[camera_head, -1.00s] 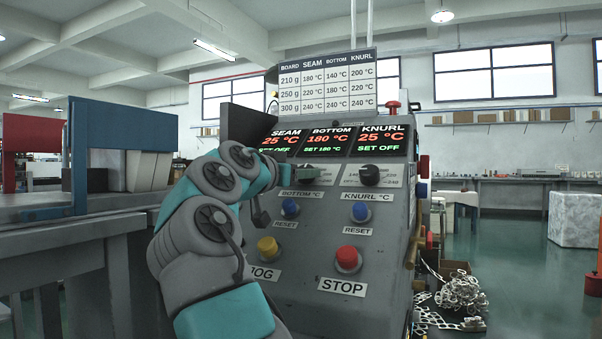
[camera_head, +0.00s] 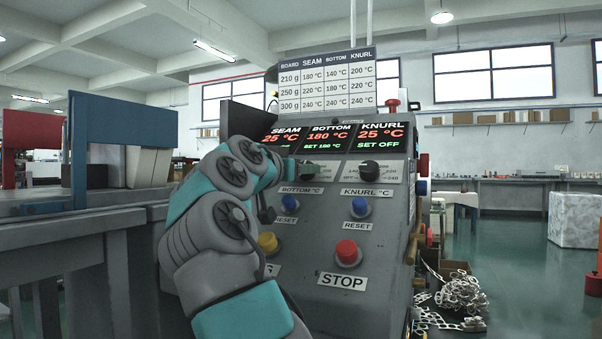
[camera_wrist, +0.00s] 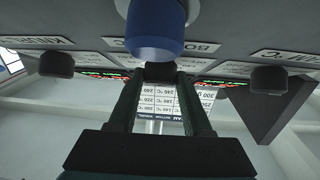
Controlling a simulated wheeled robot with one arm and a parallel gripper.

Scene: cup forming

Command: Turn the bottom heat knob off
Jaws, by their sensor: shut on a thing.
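The bottom heat knob (camera_wrist: 160,72) is a dark knob between my gripper's two fingertips in the wrist view. My gripper (camera_head: 308,171) is shut on it, and in the head view the fingers largely hide the knob and its dial marks. The bottom display (camera_head: 332,139) reads 180 °C in red, with SET 180 °C in green below. The BOTTOM °C label (camera_head: 301,190) is under the knob. The knob's pointer angle cannot be made out.
The knurl knob (camera_head: 369,170) is to the right; its display reads 25 °C, SET OFF. My arm covers the seam knob in the head view, but it shows in the wrist view (camera_wrist: 268,80). A blue reset button (camera_wrist: 156,28) is close by. A red stop button (camera_head: 347,253) is lower.

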